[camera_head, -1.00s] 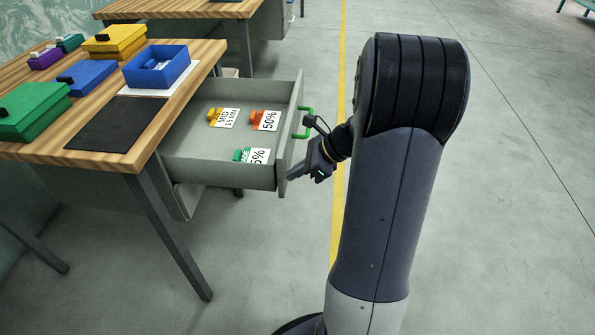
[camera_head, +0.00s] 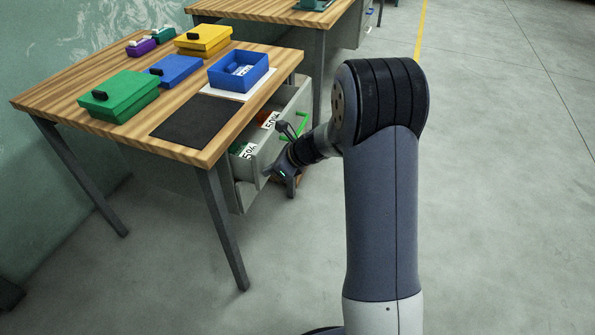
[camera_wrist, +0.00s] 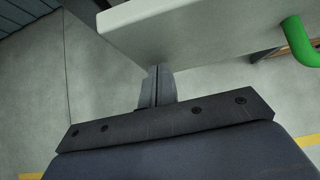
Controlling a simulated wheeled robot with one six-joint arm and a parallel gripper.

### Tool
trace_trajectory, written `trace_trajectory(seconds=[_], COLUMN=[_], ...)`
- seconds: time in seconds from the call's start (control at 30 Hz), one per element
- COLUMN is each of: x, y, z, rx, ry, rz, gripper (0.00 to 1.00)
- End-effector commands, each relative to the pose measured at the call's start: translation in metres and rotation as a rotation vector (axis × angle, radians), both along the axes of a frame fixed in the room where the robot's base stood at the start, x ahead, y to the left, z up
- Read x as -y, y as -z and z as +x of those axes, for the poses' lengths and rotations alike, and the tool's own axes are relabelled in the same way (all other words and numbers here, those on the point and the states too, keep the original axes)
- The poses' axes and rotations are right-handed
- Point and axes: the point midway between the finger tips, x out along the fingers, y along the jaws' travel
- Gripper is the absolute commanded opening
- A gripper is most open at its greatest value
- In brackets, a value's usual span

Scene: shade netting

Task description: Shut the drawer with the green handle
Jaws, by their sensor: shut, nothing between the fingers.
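My gripper (camera_head: 272,171) is at the near end of the drawer front, apart from the handle. In the wrist view its fingers (camera_wrist: 157,84) are together and empty, their tips at the edge of the pale drawer front (camera_wrist: 185,35). Whether they touch it is hard to tell.
The bench top (camera_head: 68,97) carries a green box (camera_head: 120,95), a closed blue box (camera_head: 175,70), a yellow box (camera_head: 203,40), an open blue box (camera_head: 240,73) and a dark mat (camera_head: 195,120). A bench leg (camera_head: 222,228) stands left of my gripper. The floor at right is clear.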

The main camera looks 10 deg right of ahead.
Motion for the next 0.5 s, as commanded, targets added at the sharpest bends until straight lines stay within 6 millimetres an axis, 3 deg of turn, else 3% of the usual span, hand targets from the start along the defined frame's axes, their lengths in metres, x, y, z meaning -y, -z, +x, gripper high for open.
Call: trace_trajectory(seconds=[0.2,0.5], x=[-0.039,-0.063], y=[-0.002,-0.001], z=[0.025,0.043], rx=[0.000,0.001], ry=[-0.003,-0.001], rz=[0.000,-0.001], gripper=[0.00,0.00])
